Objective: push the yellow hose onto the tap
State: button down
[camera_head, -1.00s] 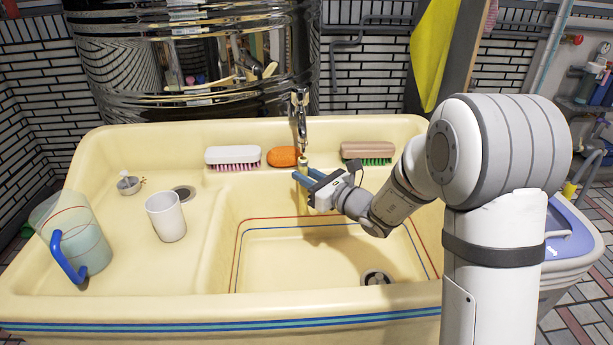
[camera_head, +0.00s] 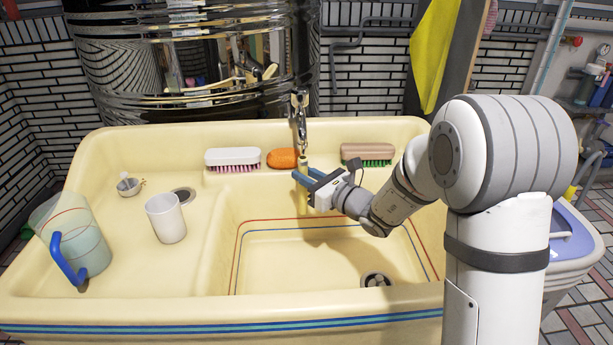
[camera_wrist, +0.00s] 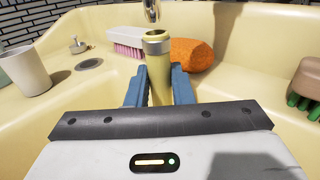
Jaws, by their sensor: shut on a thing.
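The metal tap (camera_head: 299,108) hangs over the back of the sink; its lower end also shows at the top of the wrist view (camera_wrist: 151,10). My gripper (camera_head: 301,174) has blue fingers shut on the yellow hose (camera_wrist: 157,62). The hose stands about upright between the fingers, with its open top end showing above them. In the wrist view the hose end is below the tap's mouth, a little right of it in the picture, with a gap between them. The lower part of the hose is mostly hidden by my gripper.
A white brush (camera_head: 233,156) and an orange sponge (camera_head: 283,158) lie on the back ledge left of my gripper. A green-bristled brush (camera_head: 367,152) lies to the right. A white cup (camera_head: 166,218) and a jug (camera_head: 75,240) stand on the left drainboard. The sink basin (camera_head: 300,265) is clear.

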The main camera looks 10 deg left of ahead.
jog(key=shift+r+p, duration=0.7)
jog(key=shift+r, duration=0.75)
jog(key=c, duration=1.2)
grip_release()
jog(key=shift+f, duration=0.1)
jog(key=v, duration=1.4)
jog(key=shift+s+d, duration=0.15)
jog(key=shift+d, duration=0.2)
